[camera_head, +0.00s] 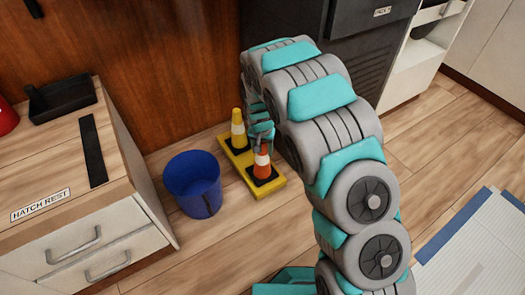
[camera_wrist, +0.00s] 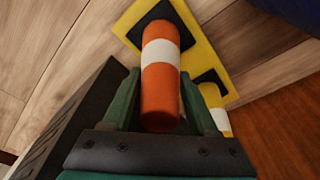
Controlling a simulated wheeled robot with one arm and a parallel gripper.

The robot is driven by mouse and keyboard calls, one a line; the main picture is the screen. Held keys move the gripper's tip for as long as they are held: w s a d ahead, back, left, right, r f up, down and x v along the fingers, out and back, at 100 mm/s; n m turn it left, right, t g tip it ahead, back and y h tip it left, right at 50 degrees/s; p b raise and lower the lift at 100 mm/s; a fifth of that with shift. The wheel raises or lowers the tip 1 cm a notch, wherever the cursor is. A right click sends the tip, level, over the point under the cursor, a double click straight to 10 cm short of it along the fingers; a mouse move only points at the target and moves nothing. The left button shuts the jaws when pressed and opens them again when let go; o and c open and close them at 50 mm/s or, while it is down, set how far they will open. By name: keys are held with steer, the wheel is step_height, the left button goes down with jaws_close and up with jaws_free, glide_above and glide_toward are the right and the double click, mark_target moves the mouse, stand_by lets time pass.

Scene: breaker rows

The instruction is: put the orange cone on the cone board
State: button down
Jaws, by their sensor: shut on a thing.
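The orange cone (camera_head: 262,166) has a white band and a black square base. It stands upright at the near end of the yellow cone board (camera_head: 235,162) on the floor. My gripper (camera_head: 262,134) reaches down and is shut on the cone's upper part. In the wrist view the orange cone (camera_wrist: 160,85) sits between the two fingers (camera_wrist: 161,100), its base over the yellow board (camera_wrist: 215,50). I cannot tell whether the base touches the board. A yellow cone (camera_head: 238,128) with a white band stands at the board's far end.
A blue bin (camera_head: 193,183) stands just left of the board. A wooden cabinet (camera_head: 60,195) with a "HATCH REST" label and a black tray (camera_head: 62,97) is further left. A dark cabinet (camera_head: 365,50) stands behind my arm. Floor in front of the board is clear.

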steer(key=shift+f, duration=0.2)
steer(key=shift+c, duration=0.9)
jaws_free()
steer(key=r, duration=0.4)
steer(key=s+r+p, duration=0.1)
steer(key=r, duration=0.3)
steer(key=r+p, duration=0.1)
steer(key=r, duration=0.3)
steer(key=shift+s+a, duration=0.15)
steer(key=shift+s, duration=0.25)
steer(key=s+d+r+g, duration=0.2)
steer(key=s+d+r, duration=1.05)
steer(key=s, duration=0.25)
steer(key=s+d+r+n, duration=0.1)
steer(key=s+d, duration=0.1)
steer(key=s, duration=1)
steer(key=s+d+r+n+g, duration=0.1)
steer(key=s+d+r, duration=0.1)
steer(key=s, duration=1)
steer(key=shift+s+d+r+g, duration=0.3)
steer(key=shift+d, duration=0.35)
